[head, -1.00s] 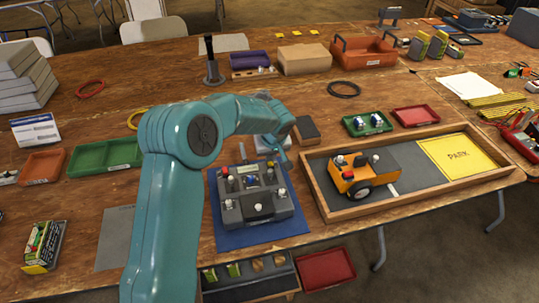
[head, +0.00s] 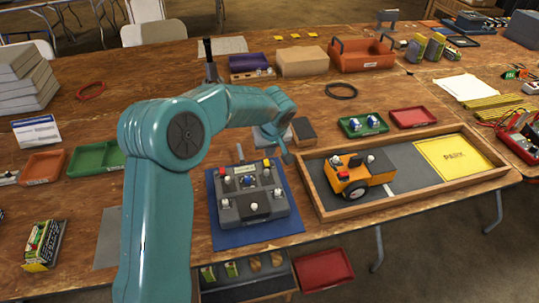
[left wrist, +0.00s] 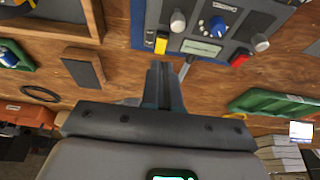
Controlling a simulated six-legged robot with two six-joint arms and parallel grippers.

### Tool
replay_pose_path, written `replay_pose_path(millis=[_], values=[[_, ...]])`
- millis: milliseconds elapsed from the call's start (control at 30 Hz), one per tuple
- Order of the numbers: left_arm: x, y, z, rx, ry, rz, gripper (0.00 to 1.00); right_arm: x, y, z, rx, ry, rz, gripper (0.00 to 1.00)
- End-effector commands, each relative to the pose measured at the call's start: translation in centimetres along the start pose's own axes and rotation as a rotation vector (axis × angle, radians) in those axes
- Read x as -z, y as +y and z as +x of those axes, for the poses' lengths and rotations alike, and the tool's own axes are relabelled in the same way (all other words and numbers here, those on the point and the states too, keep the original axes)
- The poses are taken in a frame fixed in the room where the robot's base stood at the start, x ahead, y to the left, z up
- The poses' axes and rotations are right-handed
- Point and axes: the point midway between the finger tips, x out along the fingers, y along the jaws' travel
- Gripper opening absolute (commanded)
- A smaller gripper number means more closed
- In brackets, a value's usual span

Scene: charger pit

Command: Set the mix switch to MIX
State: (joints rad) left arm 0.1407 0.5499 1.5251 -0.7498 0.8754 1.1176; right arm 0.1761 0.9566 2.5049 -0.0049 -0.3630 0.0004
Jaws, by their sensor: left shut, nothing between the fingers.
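The grey control box (head: 232,213) sits on a blue mat (head: 235,237). It has a red button, a yellow button, pale knobs, a blue dial and a small display. A thin pale lever (head: 240,153) stands up at its back edge; the lever also shows in the left wrist view (left wrist: 186,66), close beside the fingertips. I cannot read which control is the mix switch, or its setting. My left gripper (head: 288,157) is shut and empty, just beyond the box's back right corner. In the left wrist view its fingers (left wrist: 160,72) point at the box's back edge. My right gripper is not in view.
A wooden-framed tray (head: 425,205) with an orange vehicle (head: 345,175) stands right of the box. A dark block (head: 304,130) lies behind the gripper. Green trays (head: 95,158) lie left, partly behind my arm. A red tray (head: 325,268) is at the front.

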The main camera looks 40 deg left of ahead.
Motion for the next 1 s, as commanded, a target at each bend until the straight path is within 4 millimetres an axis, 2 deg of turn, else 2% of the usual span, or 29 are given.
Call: replay_pose_path(millis=[200, 400, 567, 833, 867, 900, 967, 1000], values=[[0.2, -0.1, -4.1, -0.003, 0.003, -0.001, 0.00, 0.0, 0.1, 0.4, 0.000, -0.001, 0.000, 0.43], [0.2, -0.2, -7.1, -0.002, 0.003, -0.001, 0.00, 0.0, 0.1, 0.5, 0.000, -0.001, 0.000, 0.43], [0.2, -0.2, -8.0, -0.001, 0.001, -0.001, 0.00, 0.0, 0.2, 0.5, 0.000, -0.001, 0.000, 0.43], [0.1, -0.2, -8.1, 0.000, 0.001, -0.001, 0.00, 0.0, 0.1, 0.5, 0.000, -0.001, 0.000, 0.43], [0.1, -0.2, -8.1, 0.000, 0.001, -0.001, 0.00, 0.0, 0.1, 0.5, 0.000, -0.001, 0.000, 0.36], [0.1, -0.2, -8.1, 0.000, 0.001, -0.001, 0.00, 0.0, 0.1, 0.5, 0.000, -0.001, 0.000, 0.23], [0.1, -0.2, -8.1, 0.000, 0.001, -0.001, 0.00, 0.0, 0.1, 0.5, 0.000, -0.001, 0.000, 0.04], [0.1, -0.2, -8.1, 0.000, 0.001, -0.001, 0.00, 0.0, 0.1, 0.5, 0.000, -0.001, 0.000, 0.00]])
